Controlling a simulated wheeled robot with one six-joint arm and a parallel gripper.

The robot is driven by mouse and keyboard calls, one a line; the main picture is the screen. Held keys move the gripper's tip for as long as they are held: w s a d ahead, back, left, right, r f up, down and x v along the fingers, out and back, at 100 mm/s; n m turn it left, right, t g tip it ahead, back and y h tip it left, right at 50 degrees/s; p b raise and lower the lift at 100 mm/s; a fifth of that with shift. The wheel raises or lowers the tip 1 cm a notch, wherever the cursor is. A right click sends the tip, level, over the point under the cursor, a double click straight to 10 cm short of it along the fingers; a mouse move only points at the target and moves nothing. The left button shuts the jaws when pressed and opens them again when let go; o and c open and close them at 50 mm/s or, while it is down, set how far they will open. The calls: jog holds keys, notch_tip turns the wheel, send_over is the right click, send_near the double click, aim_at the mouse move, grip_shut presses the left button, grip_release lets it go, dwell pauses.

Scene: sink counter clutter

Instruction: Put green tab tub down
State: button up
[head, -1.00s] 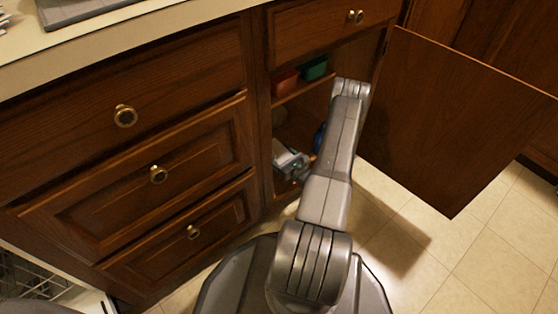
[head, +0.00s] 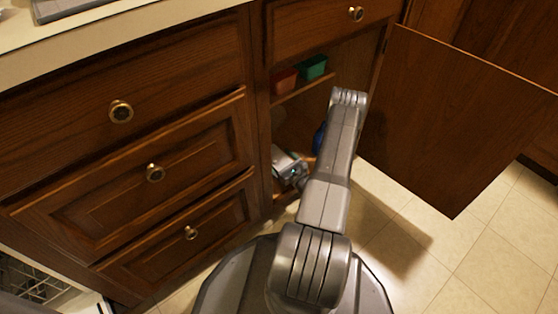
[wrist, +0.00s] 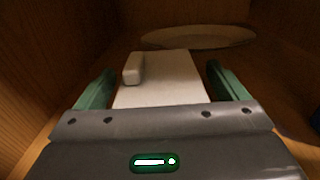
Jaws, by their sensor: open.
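In the wrist view a pale box-like tub (wrist: 170,80) with a small raised tab on its left side lies between the two green fingers of my gripper (wrist: 160,72). The tab looks pale, and I see no green on the tub. The fingers are apart, with a narrow gap on each side of the tub. In the head view my wrist (head: 287,164) is inside the lower part of the open cabinet. The fingers and the tub are hidden there.
A round beige disc (wrist: 190,37) lies behind the tub. On the cabinet shelf above stand a red container (head: 285,80) and a green container (head: 313,67). A blue item (head: 319,138) shows beside my arm. The open door (head: 455,120) stands to the right.

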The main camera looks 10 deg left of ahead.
jog(key=shift+r, duration=0.15)
jog(key=p+v, duration=0.3)
jog(key=v, duration=0.9)
jog(key=shift+p, duration=0.4)
